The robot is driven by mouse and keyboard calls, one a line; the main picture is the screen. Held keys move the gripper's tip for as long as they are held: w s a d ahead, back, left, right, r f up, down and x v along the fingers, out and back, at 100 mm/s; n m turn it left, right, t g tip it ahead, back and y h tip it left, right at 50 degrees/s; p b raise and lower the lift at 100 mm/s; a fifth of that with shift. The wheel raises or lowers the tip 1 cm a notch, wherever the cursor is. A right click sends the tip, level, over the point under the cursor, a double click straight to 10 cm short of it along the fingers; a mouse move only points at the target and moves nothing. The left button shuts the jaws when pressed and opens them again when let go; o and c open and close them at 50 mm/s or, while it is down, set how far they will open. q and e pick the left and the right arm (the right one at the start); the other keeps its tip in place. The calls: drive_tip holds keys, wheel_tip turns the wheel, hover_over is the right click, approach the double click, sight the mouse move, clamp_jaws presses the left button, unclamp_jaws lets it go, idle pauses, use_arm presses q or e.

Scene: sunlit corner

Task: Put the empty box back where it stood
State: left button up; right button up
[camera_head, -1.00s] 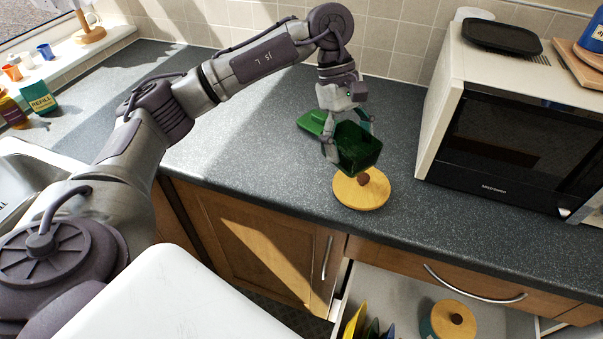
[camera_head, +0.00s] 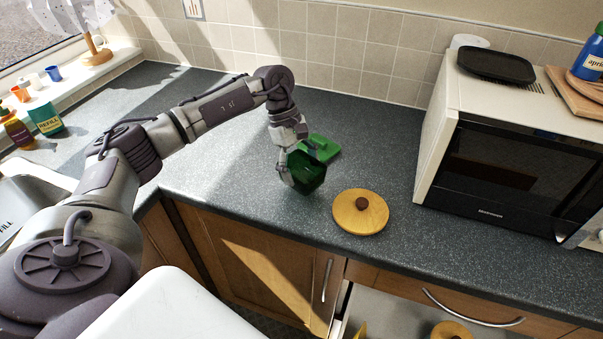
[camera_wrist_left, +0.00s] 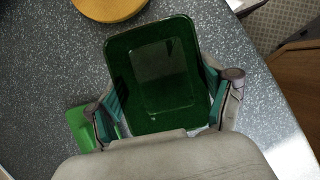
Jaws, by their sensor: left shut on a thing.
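My left gripper (camera_head: 288,164) is shut on an open green box (camera_head: 310,176), fingers on two opposite sides. The left wrist view shows the box (camera_wrist_left: 155,75) between the two fingertips (camera_wrist_left: 165,112), its mouth facing the camera and no contents visible inside. The box is tilted, low over the grey counter; I cannot tell whether it touches. A flat green piece (camera_head: 322,147), perhaps its lid, lies on the counter just behind the box and shows partly in the left wrist view (camera_wrist_left: 80,124). My right gripper is not in view.
A round wooden lid (camera_head: 360,212) with a brown knob lies right of the box. A white microwave (camera_head: 440,135) stands at the right. A drawer (camera_head: 400,318) is open below the counter front. The counter left of the gripper is clear.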

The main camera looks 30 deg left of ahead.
use_arm(q)
wheel_tip(320, 180, down, 2)
drive_tip(key=shift+f+p, duration=0.15)
drive_tip(key=shift+p, duration=0.25)
drive_tip(key=shift+f, duration=0.35)
drive_tip(key=o, duration=1.2)
drive_tip(key=shift+r, duration=0.2)
drive_tip(key=shift+a+r, duration=0.15)
drive_tip(key=shift+r, duration=0.1)
drive_tip(key=b+v, duration=0.2)
drive_tip(key=v, duration=0.9)
drive_tip(key=shift+r+b, duration=0.2)
drive_tip(key=shift+b, duration=0.1)
